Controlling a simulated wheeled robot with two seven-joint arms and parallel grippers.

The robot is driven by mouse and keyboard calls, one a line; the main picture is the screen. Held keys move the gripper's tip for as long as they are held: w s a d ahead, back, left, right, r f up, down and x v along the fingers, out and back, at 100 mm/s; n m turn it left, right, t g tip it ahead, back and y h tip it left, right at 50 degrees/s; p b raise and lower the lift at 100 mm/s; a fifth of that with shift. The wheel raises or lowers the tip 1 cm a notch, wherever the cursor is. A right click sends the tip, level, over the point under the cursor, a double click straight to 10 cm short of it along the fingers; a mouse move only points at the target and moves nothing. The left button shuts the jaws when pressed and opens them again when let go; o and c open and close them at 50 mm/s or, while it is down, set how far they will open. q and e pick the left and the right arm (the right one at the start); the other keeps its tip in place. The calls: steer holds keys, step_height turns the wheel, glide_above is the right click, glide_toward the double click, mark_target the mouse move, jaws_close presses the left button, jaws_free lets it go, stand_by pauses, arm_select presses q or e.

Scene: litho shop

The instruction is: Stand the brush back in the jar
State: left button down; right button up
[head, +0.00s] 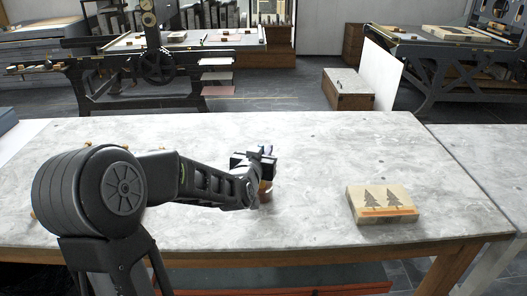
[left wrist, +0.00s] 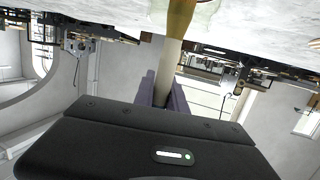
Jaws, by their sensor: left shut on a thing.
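My left gripper (head: 266,152) is over the middle of the marble table, its fingers partly hidden by its own wrist. In the left wrist view its purple fingers (left wrist: 163,92) are shut on the brush (left wrist: 168,68), a pale rod with an amber-brown part (left wrist: 180,18) towards the top edge. In the head view an amber bit of the brush (head: 264,185) shows just below the gripper. A glassy rim, perhaps the jar (left wrist: 206,8), shows beside the amber part. A small brownish shape, perhaps the jar (head: 265,196), is low under the gripper. I cannot tell whether the brush is inside it.
A second table (head: 490,160) adjoins at right. Presses (head: 165,65) stand well behind.

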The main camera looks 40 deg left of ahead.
arm_select(q)
steer(key=c, duration=1.3)
jaws_free()
steer(key=v, duration=0.7)
steer(key=shift+s+d+r, duration=0.1)
steer(key=shift+s+d, duration=0.05)
steer(key=shift+s, duration=0.2)
steer(key=shift+s, duration=0.1)
